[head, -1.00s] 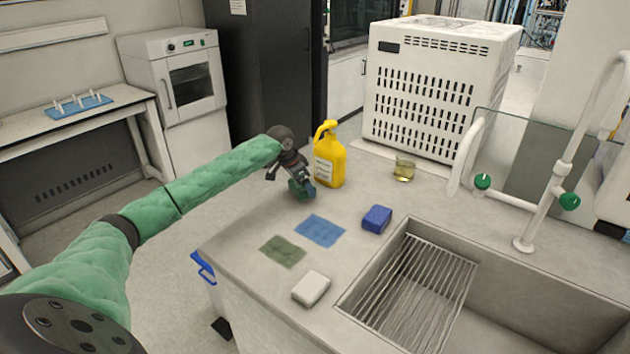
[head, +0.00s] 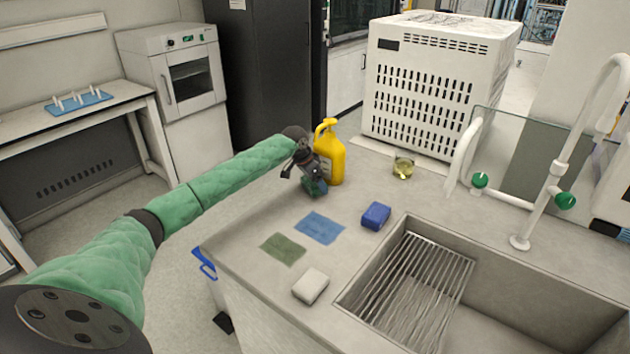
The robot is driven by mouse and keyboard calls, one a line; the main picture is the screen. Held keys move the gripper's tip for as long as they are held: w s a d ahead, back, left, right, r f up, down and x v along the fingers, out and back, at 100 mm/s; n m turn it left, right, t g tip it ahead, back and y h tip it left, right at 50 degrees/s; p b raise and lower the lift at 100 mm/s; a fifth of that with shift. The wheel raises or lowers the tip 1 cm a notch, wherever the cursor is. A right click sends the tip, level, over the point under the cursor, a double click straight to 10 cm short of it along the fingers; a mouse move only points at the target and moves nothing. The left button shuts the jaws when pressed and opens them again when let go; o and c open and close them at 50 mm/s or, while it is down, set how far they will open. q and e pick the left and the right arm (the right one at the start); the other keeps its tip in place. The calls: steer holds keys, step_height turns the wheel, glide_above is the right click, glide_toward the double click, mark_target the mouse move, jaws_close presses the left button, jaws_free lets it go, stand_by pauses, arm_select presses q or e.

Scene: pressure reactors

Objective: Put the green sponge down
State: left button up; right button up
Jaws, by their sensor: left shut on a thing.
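My left gripper (head: 313,184) is shut on the green sponge (head: 315,188), of which only a small dark green part shows between the fingers. It is over the far left part of the counter, in front of the yellow jug. I cannot tell whether the sponge touches the counter. A green cloth patch (head: 283,249) and a blue cloth patch (head: 319,228) lie flat on the counter nearer to me. A blue sponge (head: 376,216) and a white sponge (head: 310,286) lie beside the sink. My right gripper is not in view.
The yellow jug (head: 329,152) stands right behind my left gripper. A glass beaker with yellowish liquid (head: 403,168) stands farther right. A sink with a wire rack (head: 425,290) fills the right front. A white vented box (head: 440,90) stands at the back.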

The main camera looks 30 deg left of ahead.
arm_select(q)
steer(key=o, duration=0.8)
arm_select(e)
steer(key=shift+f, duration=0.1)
arm_select(q)
steer(key=shift+s+a+r, duration=0.15)
steer(key=shift+r, duration=0.25)
steer(key=b+v, duration=0.2)
steer(key=v, duration=0.9)
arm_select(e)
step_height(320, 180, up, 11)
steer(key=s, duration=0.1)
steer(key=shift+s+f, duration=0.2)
arm_select(q)
steer(key=shift+s, duration=0.1)
